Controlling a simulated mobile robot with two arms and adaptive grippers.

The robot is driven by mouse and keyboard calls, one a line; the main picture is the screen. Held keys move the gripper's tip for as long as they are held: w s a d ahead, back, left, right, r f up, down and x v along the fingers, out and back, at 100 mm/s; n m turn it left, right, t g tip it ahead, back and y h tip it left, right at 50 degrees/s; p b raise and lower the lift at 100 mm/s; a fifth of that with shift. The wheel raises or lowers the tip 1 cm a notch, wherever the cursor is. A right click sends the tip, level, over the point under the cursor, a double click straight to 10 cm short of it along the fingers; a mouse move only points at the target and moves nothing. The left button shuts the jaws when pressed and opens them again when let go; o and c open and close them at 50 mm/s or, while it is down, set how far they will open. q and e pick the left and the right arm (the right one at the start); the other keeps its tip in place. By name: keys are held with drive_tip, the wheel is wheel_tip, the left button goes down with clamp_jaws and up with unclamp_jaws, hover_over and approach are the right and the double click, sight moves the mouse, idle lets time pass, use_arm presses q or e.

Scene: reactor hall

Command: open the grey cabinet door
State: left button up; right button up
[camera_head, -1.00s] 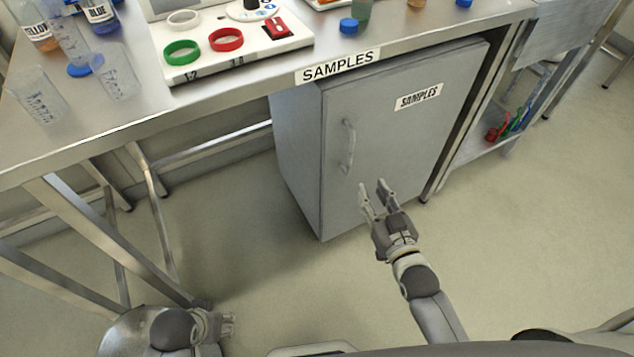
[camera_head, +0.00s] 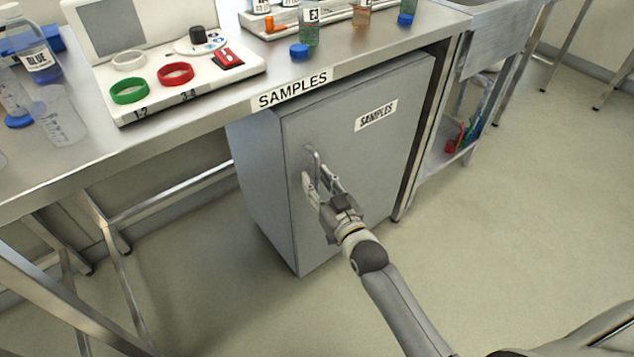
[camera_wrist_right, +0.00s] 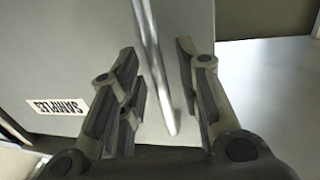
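The grey cabinet (camera_head: 265,185) stands under the steel bench. Its door (camera_head: 375,160) is shut and bears a SAMPLES label (camera_head: 376,116). A vertical bar handle (camera_head: 314,156) is near the door's left edge. My right gripper (camera_head: 320,182) is at the handle, its fingers open on either side of the bar. In the right wrist view the handle (camera_wrist_right: 156,75) runs between the open fingers (camera_wrist_right: 160,85), with a gap to each. The lower part of the handle is hidden by the fingers in the head view. My left gripper is out of view.
The steel bench (camera_head: 215,112) overhangs the cabinet. It carries a white device (camera_head: 130,75) with green and red rings, and bottles. A table leg (camera_head: 60,295) stands at the lower left. The floor (camera_head: 480,255) in front and right of the cabinet is clear.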

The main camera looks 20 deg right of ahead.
drive_tip(key=shift+w, duration=0.3)
clamp_jaws()
drive_tip(key=shift+s, duration=0.1)
